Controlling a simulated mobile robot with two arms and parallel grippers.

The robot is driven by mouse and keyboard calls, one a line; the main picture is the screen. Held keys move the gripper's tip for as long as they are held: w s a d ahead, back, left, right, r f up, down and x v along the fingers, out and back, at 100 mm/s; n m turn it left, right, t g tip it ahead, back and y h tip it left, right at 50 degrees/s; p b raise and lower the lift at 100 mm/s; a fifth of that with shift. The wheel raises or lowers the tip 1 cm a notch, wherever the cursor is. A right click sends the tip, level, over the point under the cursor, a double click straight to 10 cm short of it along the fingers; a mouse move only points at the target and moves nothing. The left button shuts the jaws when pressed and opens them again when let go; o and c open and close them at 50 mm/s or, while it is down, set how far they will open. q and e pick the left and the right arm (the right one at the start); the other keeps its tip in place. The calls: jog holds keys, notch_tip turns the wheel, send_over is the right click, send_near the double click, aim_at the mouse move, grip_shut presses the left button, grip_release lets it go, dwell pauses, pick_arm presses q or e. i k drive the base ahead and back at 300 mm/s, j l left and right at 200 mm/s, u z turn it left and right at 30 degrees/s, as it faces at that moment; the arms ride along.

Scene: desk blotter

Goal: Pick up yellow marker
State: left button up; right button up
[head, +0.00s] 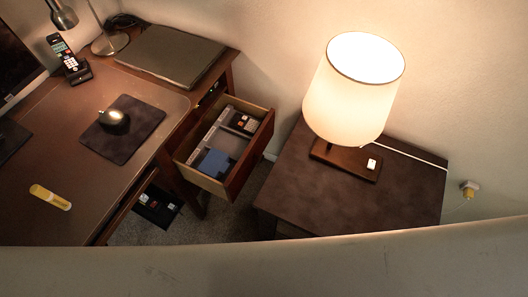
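The yellow marker (50,197) lies on its side on the brown desk blotter (100,95), near the left edge of the head view. It has a pale band near its right part. Nothing covers it, and no gripper is near it in view. Neither of my grippers shows in the head view.
A mouse (112,118) rests on a dark mouse pad (124,130). A phone (68,58), monitor (18,55) and metal lamp (108,42) stand farther back. An open drawer (262,150) juts out at the desk's right. A lit lamp (354,90) stands on a side table (300,195).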

aim_at(54, 200)
jog(key=u, duration=1.85)
